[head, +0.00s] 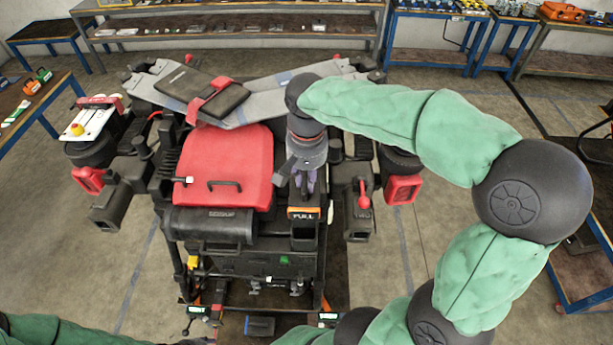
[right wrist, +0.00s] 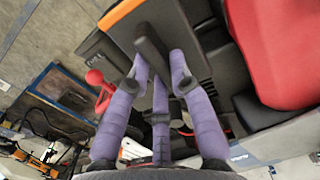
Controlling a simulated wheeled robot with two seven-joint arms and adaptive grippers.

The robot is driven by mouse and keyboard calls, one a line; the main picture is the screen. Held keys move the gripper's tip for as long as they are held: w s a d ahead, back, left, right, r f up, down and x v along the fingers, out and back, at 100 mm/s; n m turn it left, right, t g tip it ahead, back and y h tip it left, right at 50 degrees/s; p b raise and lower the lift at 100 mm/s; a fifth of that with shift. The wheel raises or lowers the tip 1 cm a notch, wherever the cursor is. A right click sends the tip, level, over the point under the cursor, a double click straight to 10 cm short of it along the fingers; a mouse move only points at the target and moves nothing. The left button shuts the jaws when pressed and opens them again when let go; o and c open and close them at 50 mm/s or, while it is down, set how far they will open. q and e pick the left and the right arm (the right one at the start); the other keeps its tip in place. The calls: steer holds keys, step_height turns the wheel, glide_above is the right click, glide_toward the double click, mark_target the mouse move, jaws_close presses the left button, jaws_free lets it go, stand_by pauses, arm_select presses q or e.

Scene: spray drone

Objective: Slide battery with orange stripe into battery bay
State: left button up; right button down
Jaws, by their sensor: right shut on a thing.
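The battery with the orange stripe (head: 304,213) is dark, with "FULL" on its orange band. It is at the near side of the spray drone (head: 228,165), right of the red tank. My right gripper (head: 305,188) comes down from above and is shut on its dark handle. In the right wrist view, the purple fingers close around the handle (right wrist: 150,50), and the orange stripe (right wrist: 122,10) is at the top. The battery bay is hard to make out behind the gripper and battery; I cannot tell how deep the battery sits. My left gripper is out of view; only its green arm shows.
The red tank (head: 230,160) stands close left of the battery. A red-knobbed lever (head: 363,195) is on the right. Folded grey arms with a strapped dark pack (head: 200,90) lie behind. Another dark battery (head: 260,326) is low in front. Floor at left is clear.

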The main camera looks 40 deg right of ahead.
steer(key=shift+w+f+b, duration=0.15)
steer(key=shift+f+b, duration=0.8)
steer(key=shift+f, duration=0.35)
steer(key=shift+f+b, duration=0.7)
steer(key=shift+f, duration=0.25)
steer(key=shift+f+b, duration=2.3)
steer(key=shift+f, duration=0.8)
stand_by(0.7)
steer(key=c, duration=1)
jaws_free()
steer(key=shift+c, duration=0.2)
steer(key=shift+f, duration=0.1)
step_height(320, 180, up, 12)
steer(key=shift+r, duration=0.1)
